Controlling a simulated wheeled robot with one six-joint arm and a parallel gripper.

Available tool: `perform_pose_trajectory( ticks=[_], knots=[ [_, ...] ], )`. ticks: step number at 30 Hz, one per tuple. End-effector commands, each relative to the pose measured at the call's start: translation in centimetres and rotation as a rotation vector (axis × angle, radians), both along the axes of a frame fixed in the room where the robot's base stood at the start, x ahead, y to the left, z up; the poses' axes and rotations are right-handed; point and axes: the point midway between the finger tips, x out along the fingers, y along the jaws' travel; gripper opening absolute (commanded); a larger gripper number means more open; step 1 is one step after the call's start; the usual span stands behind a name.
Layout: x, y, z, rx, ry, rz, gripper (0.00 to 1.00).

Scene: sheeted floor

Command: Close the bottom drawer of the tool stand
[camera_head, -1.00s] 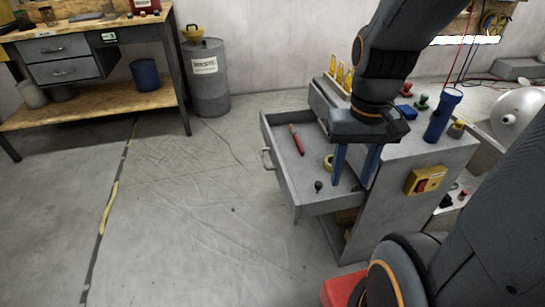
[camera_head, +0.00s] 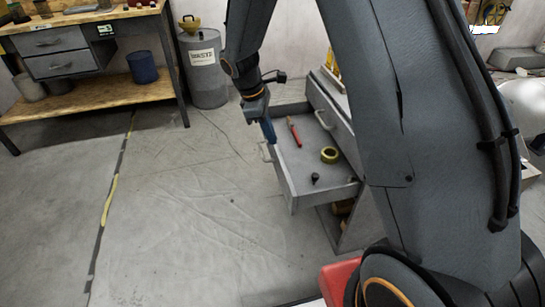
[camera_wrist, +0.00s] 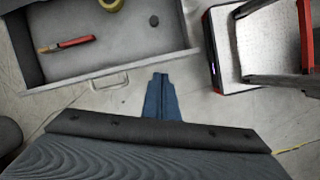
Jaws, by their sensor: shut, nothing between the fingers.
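The grey tool stand (camera_head: 340,103) is partly hidden behind my arm. Its bottom drawer (camera_head: 284,183) stands pulled out to the left, with a handle (camera_head: 265,152) on its front. In the drawer lie a red-handled tool (camera_head: 294,130), a yellow-green tape roll (camera_head: 329,155) and a small black knob (camera_head: 315,178). The closed upper drawer's handle (camera_head: 322,119) shows above. My gripper (camera_head: 271,138) is shut and empty, pointing down by the drawer's front. In the wrist view, the blue fingers (camera_wrist: 158,82) are right of the drawer handle (camera_wrist: 108,82); contact cannot be told.
A workbench (camera_head: 90,98) and a grey drum (camera_head: 205,75) stand at the back left. Brown items (camera_head: 343,208) sit in the stand's open space below the drawer.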

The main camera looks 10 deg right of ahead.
Motion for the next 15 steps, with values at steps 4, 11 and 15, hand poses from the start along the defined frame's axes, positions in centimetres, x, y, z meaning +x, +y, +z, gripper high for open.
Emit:
perform_pose_trajectory(
  ticks=[4, 11, 15],
  knots=[
    [2.6, 3.6, -3.1, -0.042, 0.048, 0.216, 0.00],
    [4.2, 5.9, -5.2, -0.074, 0.077, 0.359, 0.00],
    [4.2, 5.6, -6.2, -0.075, 0.081, 0.365, 0.00]
  ],
)
